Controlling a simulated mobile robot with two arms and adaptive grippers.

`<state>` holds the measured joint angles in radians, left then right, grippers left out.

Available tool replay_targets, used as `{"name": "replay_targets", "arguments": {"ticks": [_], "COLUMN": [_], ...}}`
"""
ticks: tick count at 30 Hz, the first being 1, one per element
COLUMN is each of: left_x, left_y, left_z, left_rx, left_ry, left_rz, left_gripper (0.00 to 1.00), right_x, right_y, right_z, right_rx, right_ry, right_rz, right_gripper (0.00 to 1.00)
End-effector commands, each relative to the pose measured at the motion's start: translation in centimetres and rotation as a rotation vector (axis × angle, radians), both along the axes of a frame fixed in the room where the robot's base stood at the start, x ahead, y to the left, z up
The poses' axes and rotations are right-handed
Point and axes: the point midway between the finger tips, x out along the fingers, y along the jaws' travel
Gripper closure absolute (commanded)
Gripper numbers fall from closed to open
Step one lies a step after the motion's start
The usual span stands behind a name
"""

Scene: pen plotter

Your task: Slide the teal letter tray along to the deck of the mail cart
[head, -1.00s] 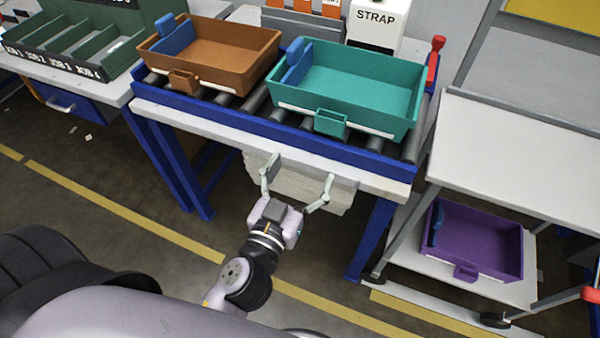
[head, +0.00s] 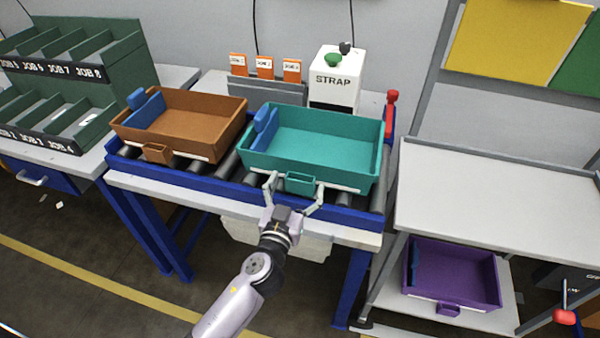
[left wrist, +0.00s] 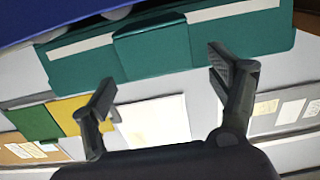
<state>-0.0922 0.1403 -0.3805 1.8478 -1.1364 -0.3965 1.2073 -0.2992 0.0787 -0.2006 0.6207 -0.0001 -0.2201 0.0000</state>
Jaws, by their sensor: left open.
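The teal letter tray (head: 318,146) sits on the roller conveyor, with a blue divider inside its left end and a small teal handle pocket (head: 300,183) on its front. My left gripper (head: 294,187) is open in front of the tray, its fingers on either side of the handle pocket. In the left wrist view the tray (left wrist: 75,66) spans the top, and the open fingers (left wrist: 165,88) point toward the handle pocket (left wrist: 152,47). I cannot tell whether they touch it. The mail cart's grey upper deck (head: 490,190) is empty, right of the conveyor. My right gripper is out of view.
A brown tray (head: 188,123) stands on the rollers left of the teal one. A red-topped post (head: 390,112) rises at the conveyor's right end. A white STRAP box (head: 335,80) stands behind. A purple tray (head: 455,277) sits on the cart's lower shelf.

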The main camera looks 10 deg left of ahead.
Motion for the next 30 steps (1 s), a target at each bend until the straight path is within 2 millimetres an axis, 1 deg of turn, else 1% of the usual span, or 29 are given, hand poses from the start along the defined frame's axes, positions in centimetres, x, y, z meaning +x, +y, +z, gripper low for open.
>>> {"name": "replay_targets", "arguments": {"ticks": [1, 6, 11, 19, 30], "left_x": [0.9, 2.6, 3.2, 3.2, 3.2], "left_y": [0.0, -0.1, -0.1, -0.1, -0.1], "left_z": [0.2, 0.1, 0.0, 0.0, 0.0], "left_rx": [0.003, 0.002, 0.001, 0.001, 0.001], "left_ry": [-0.001, 0.000, 0.000, 0.000, 0.000], "left_rz": [0.000, -0.001, -0.001, 0.000, 0.000], "left_gripper": [0.18, 0.18, 0.18, 0.19, 0.44], "right_x": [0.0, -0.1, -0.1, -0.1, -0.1], "right_y": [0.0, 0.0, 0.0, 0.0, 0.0], "right_z": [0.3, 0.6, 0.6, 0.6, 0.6], "right_rx": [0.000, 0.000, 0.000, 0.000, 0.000], "right_ry": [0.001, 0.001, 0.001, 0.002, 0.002], "right_rz": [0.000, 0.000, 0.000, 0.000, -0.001], "right_gripper": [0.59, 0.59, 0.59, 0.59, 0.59]}}
